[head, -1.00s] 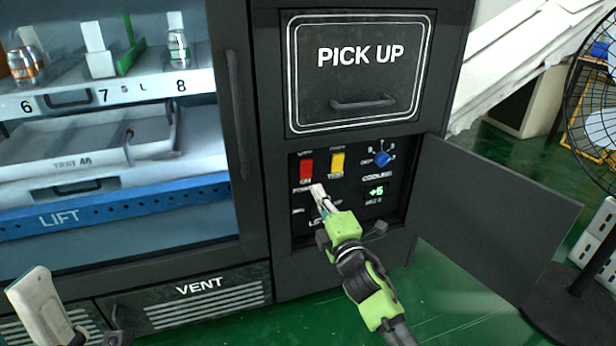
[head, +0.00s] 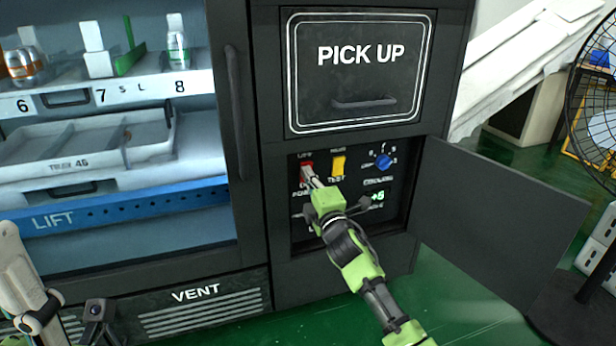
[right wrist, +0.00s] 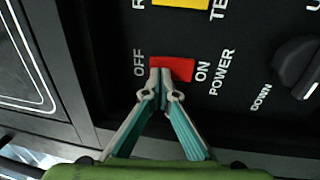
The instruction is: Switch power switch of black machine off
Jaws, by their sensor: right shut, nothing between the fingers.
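The black machine (head: 285,225) has an open lower panel with a red power switch (head: 307,165), seen partly behind my fingers. In the right wrist view the red switch (right wrist: 182,68) lies between the labels OFF and ON. My right gripper (head: 311,178) is shut and empty. In the right wrist view its fingertips (right wrist: 161,73) overlap the OFF-side half of the switch; I cannot tell whether they press it. Part of my left gripper (head: 22,280) shows at the lower left, cut by the frame edge.
The opened panel door (head: 490,225) stands to the right. The PICK UP drawer (head: 360,75) is above. A black fan (head: 600,110) stands at the far right.

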